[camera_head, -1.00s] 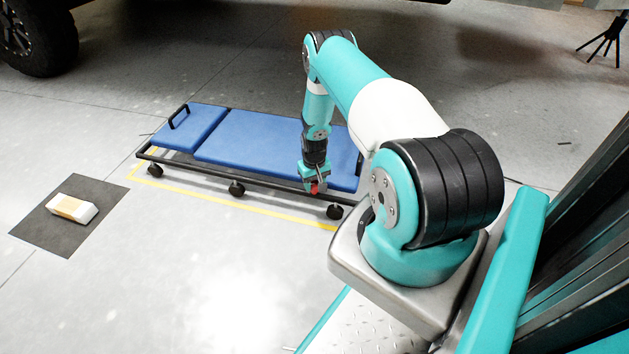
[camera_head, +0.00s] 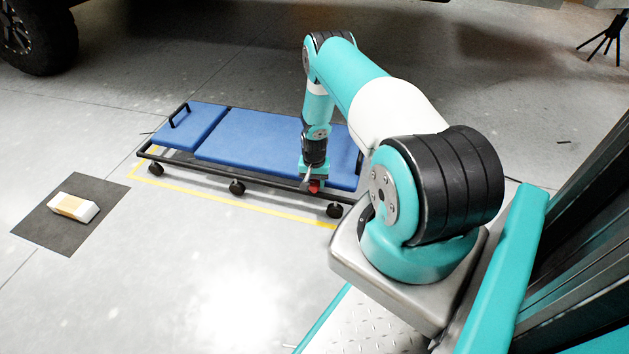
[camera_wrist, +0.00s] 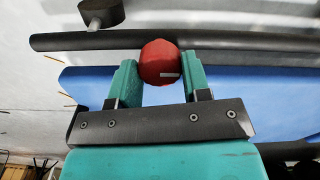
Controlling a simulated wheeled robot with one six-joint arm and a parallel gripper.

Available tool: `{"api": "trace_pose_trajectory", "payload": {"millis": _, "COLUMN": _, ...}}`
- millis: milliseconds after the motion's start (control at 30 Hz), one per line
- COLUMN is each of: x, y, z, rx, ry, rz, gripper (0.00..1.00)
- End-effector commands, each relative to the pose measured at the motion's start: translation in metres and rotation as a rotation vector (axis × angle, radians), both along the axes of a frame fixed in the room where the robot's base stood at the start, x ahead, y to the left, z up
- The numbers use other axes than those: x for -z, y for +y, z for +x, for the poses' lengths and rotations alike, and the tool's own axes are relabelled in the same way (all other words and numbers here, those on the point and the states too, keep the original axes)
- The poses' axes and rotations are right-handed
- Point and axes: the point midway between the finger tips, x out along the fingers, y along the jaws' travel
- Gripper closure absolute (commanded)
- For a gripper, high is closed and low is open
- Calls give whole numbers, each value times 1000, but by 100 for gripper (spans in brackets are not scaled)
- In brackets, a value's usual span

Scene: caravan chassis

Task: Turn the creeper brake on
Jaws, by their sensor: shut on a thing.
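The creeper (camera_head: 265,145) is a blue padded board on a black frame with casters, low on the floor at the centre of the head view. The creeper brake is a red round knob (camera_wrist: 161,62) at the frame's near rail, close to its right end. It also shows small in the head view (camera_head: 314,187). My gripper (camera_wrist: 160,75) is shut on the red knob, with one teal finger on each side of it. The knob carries a short white mark. In the head view my wrist hides part of the creeper behind it.
Yellow tape (camera_head: 235,205) outlines the floor around the creeper. A white and tan box (camera_head: 74,207) lies on a dark mat (camera_head: 45,225) at the left. A vehicle tyre (camera_head: 38,38) stands at the back left. The floor in front of the creeper is clear.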

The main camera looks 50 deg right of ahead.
Motion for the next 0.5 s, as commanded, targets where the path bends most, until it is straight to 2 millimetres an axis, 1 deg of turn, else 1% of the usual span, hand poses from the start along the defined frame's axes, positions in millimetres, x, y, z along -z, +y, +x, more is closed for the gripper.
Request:
{"api": "trace_pose_trajectory", "payload": {"millis": 333, "x": 0, "y": 2, "z": 1, "rx": 1, "ry": -1, "rz": 3, "gripper": 80}}
{"api": "trace_pose_trajectory", "payload": {"millis": 367, "x": 0, "y": 2, "z": 1, "rx": 1, "ry": -1, "rz": 3, "gripper": 49}}
{"api": "trace_pose_trajectory", "payload": {"millis": 400, "x": 0, "y": 2, "z": 1, "rx": 1, "ry": -1, "rz": 3, "gripper": 40}}
{"api": "trace_pose_trajectory", "payload": {"millis": 433, "x": 0, "y": 1, "z": 0, "rx": 1, "ry": -1, "rz": 3, "gripper": 33}}
{"api": "trace_pose_trajectory", "payload": {"millis": 467, "x": 0, "y": 1, "z": 0, "rx": 1, "ry": -1, "rz": 3, "gripper": 31}}
{"api": "trace_pose_trajectory", "payload": {"millis": 500, "x": 0, "y": 1, "z": 0, "rx": 2, "ry": -1, "rz": 3, "gripper": 31}}
